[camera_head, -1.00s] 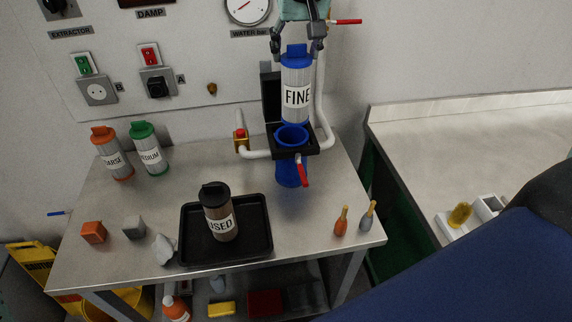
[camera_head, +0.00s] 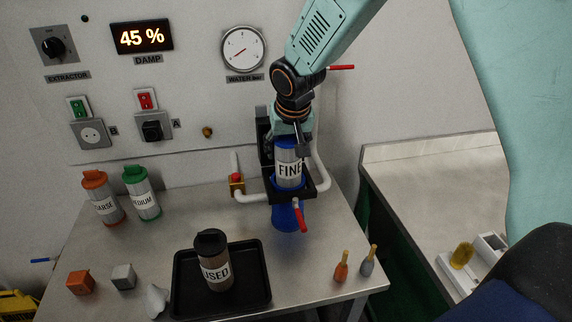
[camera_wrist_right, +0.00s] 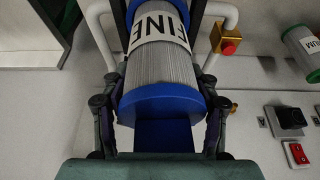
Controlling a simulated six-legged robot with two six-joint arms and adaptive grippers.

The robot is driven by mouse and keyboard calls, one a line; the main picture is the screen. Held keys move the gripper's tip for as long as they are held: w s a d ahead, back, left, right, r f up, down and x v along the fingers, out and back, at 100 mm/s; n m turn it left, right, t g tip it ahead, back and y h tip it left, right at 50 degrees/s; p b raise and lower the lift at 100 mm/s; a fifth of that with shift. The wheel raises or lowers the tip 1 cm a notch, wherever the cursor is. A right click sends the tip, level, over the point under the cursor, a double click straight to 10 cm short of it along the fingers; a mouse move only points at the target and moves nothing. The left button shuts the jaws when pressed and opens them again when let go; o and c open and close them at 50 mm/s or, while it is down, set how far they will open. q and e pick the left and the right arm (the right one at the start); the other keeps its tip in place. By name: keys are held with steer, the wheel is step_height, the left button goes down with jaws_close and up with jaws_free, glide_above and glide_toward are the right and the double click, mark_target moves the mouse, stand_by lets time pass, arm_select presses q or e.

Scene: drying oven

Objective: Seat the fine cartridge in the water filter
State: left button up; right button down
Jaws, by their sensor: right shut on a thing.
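The fine cartridge (camera_head: 289,168), grey with a blue cap and a FINE label, stands upright with its lower part down in the blue water filter housing (camera_head: 287,216). My right gripper (camera_head: 292,146) is shut on its blue cap from above. In the right wrist view the gripper's fingers (camera_wrist_right: 163,115) sit on both sides of the blue cap of the cartridge (camera_wrist_right: 160,60). The housing's black collar (camera_head: 306,189) surrounds the cartridge, and a red lever (camera_head: 300,216) hangs at its front. How deep the cartridge's bottom sits is hidden. My left gripper is not in view.
The used cartridge (camera_head: 214,262) stands on a black tray (camera_head: 259,289). Coarse (camera_head: 103,200) and medium (camera_head: 141,194) cartridges stand at the back left. White pipes and a red-topped valve (camera_head: 236,184) flank the housing. Two small brushes (camera_head: 341,267) stand at right.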

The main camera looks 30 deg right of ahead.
mark_target(292, 140)
steer(key=f, duration=0.1)
steer(key=d+f, duration=0.1)
steer(key=shift+w+f, duration=0.1)
steer(key=shift+f, duration=0.3)
steer(key=shift+s+a+f, duration=0.15)
steer(key=shift+f, duration=0.35)
steer(key=shift+s+a+f, duration=0.1)
steer(key=shift+f, duration=0.4)
steer(key=shift+s+a+f, duration=0.1)
steer(key=shift+s+f, duration=0.05)
steer(key=shift+f, duration=0.1)
steer(key=c, duration=0.7)
jaws_free()
steer(key=shift+f, duration=0.1)
steer(key=shift+c, duration=0.2)
steer(key=o, duration=0.3)
steer(key=shift+w, duration=0.3)
steer(key=shift+o, duration=0.4)
steer(key=shift+s+r, duration=0.15)
steer(key=shift+r, duration=0.65)
steer(key=v, duration=0.9)
steer(key=shift+s+r, duration=0.15)
steer(key=shift+r, duration=0.75)
steer(key=shift+s, duration=0.1)
